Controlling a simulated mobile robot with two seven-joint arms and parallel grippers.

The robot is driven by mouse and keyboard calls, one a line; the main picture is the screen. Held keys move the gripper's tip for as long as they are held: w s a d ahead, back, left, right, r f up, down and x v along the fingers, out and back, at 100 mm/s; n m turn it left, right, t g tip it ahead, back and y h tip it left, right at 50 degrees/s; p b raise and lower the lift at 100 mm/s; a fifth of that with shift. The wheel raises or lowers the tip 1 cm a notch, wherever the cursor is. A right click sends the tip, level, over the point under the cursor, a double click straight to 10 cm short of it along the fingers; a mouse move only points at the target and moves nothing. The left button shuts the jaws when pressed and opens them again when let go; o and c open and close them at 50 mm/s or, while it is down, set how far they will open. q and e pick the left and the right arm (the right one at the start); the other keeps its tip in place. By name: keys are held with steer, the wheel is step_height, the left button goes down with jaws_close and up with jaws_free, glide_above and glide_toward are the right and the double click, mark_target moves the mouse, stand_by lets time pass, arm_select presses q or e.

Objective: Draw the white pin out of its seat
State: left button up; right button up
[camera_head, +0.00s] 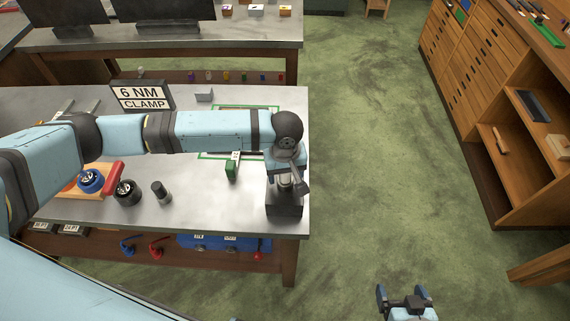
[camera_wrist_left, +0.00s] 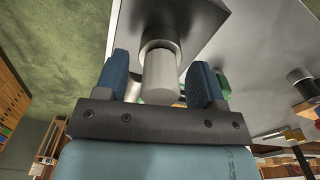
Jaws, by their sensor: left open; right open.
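The white pin (camera_wrist_left: 161,78) shows in the left wrist view as a pale cylinder standing out from a round collar on its seat, a dark block (camera_wrist_left: 207,17). The block also shows in the head view (camera_head: 284,208), at the right end of the bench. My left gripper (camera_wrist_left: 163,72) is open, with one blue finger on each side of the pin; a gap shows at least on the right side. In the head view my left gripper (camera_head: 287,182) is over the block and hides the pin. My right gripper (camera_head: 405,301) is open and empty, over the floor at the bottom.
The metal bench (camera_head: 225,215) carries a green part (camera_head: 232,168) left of the block, a dark cylinder (camera_head: 160,191), a black knob (camera_head: 127,192), a blue knob (camera_head: 90,181) and a "6 NM CLAMP" sign (camera_head: 142,96). Open green floor lies right of the bench.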

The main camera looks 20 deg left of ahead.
arm_select(q)
steer(key=shift+f, duration=0.1)
jaws_close()
stand_by(0.4)
steer(key=shift+r+p, duration=0.65)
steer(key=shift+p, duration=0.5)
steer(key=shift+r+p, duration=1.5)
steer(key=shift+p, duration=0.05)
steer(key=shift+r, duration=1.15)
